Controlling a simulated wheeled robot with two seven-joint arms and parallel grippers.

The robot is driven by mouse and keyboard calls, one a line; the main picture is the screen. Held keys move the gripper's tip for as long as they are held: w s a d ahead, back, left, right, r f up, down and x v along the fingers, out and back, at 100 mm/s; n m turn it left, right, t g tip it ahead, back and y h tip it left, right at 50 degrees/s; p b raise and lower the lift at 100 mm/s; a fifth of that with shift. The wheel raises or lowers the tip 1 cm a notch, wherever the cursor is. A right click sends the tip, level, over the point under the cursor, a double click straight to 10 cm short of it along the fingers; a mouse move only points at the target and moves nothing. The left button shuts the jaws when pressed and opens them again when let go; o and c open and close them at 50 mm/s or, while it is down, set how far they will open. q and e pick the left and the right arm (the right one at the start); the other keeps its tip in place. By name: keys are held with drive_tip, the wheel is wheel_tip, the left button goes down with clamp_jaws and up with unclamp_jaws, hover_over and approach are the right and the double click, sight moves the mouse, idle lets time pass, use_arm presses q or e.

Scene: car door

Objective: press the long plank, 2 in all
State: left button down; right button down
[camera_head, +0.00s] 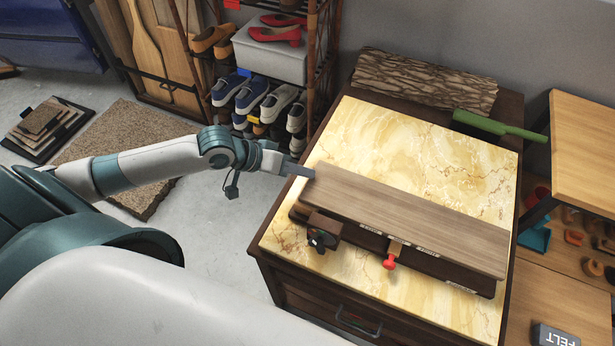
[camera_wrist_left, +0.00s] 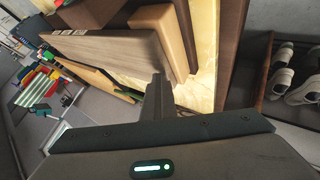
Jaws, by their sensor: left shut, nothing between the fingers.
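The long plank (camera_head: 410,218) is a flat grey-brown board. It lies across a dark brown base (camera_head: 430,262) on a yellow marble-topped cabinet (camera_head: 400,140). My left gripper (camera_head: 303,171) is shut and empty at the plank's left end, with its tips touching or very close to it; I cannot tell which. In the left wrist view the shut fingers (camera_wrist_left: 158,92) stand near the end of the plank (camera_wrist_left: 105,52). My right gripper is not in view.
A red-knobbed part (camera_head: 389,262) and a dark clamp-like part (camera_head: 322,238) are at the base's front side. A bark-textured slab (camera_head: 425,78) and a green-handled tool (camera_head: 495,127) lie at the back. A shoe rack (camera_head: 262,70) stands behind my left arm.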

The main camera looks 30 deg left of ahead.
use_arm(q)
drive_tip(key=shift+s+d+f, duration=0.1)
drive_tip(key=shift+s+f, duration=0.25)
drive_tip(key=shift+f, duration=0.3)
drive_tip(key=shift+s+f, duration=0.3)
drive_tip(key=shift+f, duration=0.35)
drive_tip(key=shift+r, duration=0.1)
drive_tip(key=shift+w+d+r+p, duration=0.2)
drive_tip(key=shift+r+p, duration=0.35)
drive_tip(key=shift+p, duration=0.45)
drive_tip(key=shift+r, duration=0.1)
drive_tip(key=r+p, duration=0.2)
drive_tip(key=shift+w+r+g+p, duration=0.2)
drive_tip(key=shift+g+p, duration=0.1)
drive_tip(key=shift+p, duration=0.1)
drive_tip(key=shift+r+p, duration=0.75)
drive_tip(key=shift+r, duration=0.1)
drive_tip(key=shift+w+a+r+p, duration=0.1)
drive_tip(key=shift+a+r+p, duration=0.1)
drive_tip(key=shift+r+p, duration=0.55)
